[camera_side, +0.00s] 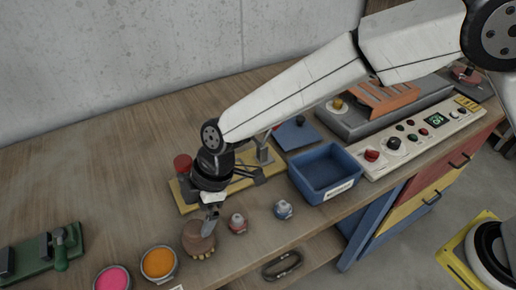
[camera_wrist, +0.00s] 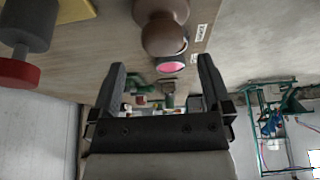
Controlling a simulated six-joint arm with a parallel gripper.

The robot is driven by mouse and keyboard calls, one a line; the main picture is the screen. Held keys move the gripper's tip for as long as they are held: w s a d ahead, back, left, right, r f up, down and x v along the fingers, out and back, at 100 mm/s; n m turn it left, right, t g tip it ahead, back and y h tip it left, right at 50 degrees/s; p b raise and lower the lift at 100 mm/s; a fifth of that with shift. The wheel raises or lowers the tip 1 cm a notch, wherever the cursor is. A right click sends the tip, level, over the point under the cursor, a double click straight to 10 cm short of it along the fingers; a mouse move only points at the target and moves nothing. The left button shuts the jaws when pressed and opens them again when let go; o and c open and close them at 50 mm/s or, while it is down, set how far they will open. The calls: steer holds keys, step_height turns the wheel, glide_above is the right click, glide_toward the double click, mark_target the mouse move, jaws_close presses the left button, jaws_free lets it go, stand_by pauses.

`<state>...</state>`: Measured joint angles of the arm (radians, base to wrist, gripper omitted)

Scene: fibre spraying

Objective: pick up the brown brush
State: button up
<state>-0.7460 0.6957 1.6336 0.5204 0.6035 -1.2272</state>
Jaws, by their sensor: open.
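The brown brush (camera_side: 193,238) stands near the front edge of the wooden bench, with a rounded brown body and pale bristles low down. My gripper (camera_side: 209,226) points down at it in the side view and partly covers it; I cannot tell there whether they touch. In the wrist view the brush (camera_wrist: 163,32) shows as a brown knob at the top, beyond the fingertips and roughly centred between them. My gripper (camera_wrist: 161,65) is open there, with nothing between its fingers.
An orange pot (camera_side: 158,263) and a pink pot (camera_side: 113,279) stand left of the brush. A yellow-based fixture (camera_side: 187,196) is behind. A blue bin (camera_side: 325,175) stands further right.

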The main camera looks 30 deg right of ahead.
mark_target(195, 227)
steer(key=shift+x, duration=0.75)
steer(key=shift+x, duration=2.6)
steer(key=shift+s, duration=0.15)
jaws_close()
steer(key=shift+r, duration=0.1)
